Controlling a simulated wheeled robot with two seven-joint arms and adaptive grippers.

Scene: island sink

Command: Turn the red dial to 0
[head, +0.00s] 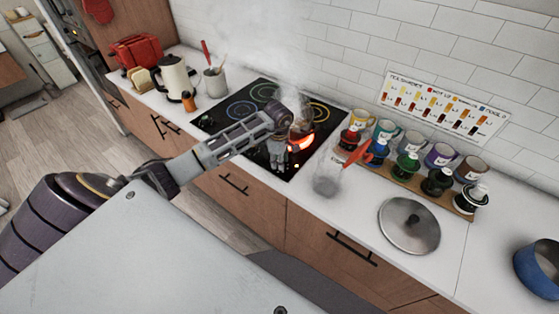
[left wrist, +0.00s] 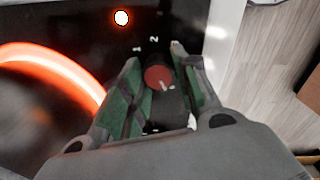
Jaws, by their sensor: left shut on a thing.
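The red dial (left wrist: 158,78) shows in the left wrist view at the front edge of the black cooktop (left wrist: 103,32). It has a pale pointer mark on its face, slanting toward the lower right of that view. White figures 1 and 2 are printed on the cooktop just above it. My left gripper (head: 279,158) reaches down over the front of the cooktop, with its green-padded fingers closed on both sides of the dial. In the head view the gripper hides the dial. My right gripper is not in view.
A glowing burner (left wrist: 50,66) lies beside the dial, with a steaming pot (head: 303,124) there in the head view. A kettle (head: 175,76) is at left.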

